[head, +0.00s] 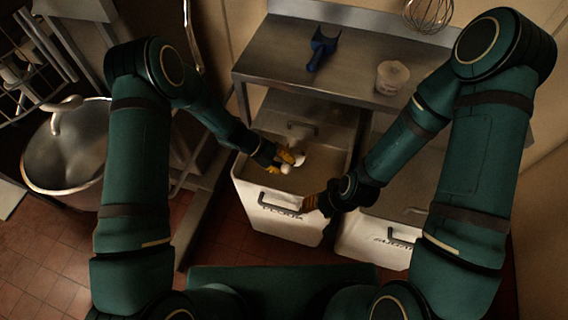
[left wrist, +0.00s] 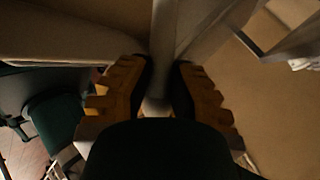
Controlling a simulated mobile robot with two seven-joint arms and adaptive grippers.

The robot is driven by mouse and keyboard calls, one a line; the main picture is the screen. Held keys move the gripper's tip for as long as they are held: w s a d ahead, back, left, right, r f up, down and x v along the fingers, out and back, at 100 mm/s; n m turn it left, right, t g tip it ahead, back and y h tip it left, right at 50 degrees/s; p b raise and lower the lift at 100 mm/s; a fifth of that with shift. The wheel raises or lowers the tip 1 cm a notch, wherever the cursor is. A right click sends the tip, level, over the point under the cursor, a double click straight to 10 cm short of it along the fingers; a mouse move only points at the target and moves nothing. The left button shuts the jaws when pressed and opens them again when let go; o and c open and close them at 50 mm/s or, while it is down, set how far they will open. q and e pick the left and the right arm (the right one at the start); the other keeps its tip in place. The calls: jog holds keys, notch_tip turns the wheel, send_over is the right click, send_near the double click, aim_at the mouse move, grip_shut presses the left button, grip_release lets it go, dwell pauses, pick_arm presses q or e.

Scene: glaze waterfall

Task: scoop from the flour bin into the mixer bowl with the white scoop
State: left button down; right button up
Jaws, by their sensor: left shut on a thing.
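The flour bin (head: 250,196) stands on the floor below the steel table, its top open and pale flour inside. My left gripper (head: 287,158) is over the bin's opening, shut on the white scoop (head: 287,169). In the left wrist view the pale handle (left wrist: 158,75) of the white scoop runs between the orange fingers (left wrist: 158,95); the scoop's far part is hard to make out. My right gripper (head: 314,203) is at the bin's front, by the right end of its dark handle; its fingertips are partly hidden. The steel mixer bowl (head: 40,165) stands at the left, with a hook over it.
The sugar bin (head: 372,245) stands right of the flour bin. A whisk (head: 430,14) hangs above. A table leg and rails stand between the bowl and the flour bin.

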pick_arm(q)
jog(key=r, duration=0.1)
jog(key=s+r, duration=0.1)
jog(key=r, duration=0.1)
jog(key=shift+a+t, duration=0.2)
jog(key=shift+t, duration=0.2)
jog(key=shift+s+a+r+m+t+h+b, duration=0.2)
jog(key=shift+r+b, duration=0.25)
jog(key=shift+r, duration=0.3)
jog(key=shift+s+d+r+m+t+h+b, duration=0.1)
jog(key=shift+s+r+m+b, duration=0.15)
jog(key=shift+r+b, duration=0.35)
jog(key=shift+s+a+r+m+t+b, duration=0.15)
jog(key=shift+r+b, duration=0.1)
jog(key=shift+r, duration=0.25)
jog(key=shift+s+r+t+b, duration=0.15)
jog(key=shift+r+b, duration=0.1)
jog(key=shift+r, duration=0.25)
jog(key=shift+s+a+r+m+b, duration=0.15)
jog(key=shift+r+b, duration=0.1)
jog(key=shift+r, duration=0.25)
jog(key=shift+s+r+b, duration=0.2)
jog(key=shift+r+b, duration=0.1)
jog(key=shift+r, duration=0.35)
jog(key=shift+s+r+b, duration=0.2)
jog(key=shift+r+b, duration=0.1)
jog(key=shift+r, duration=0.3)
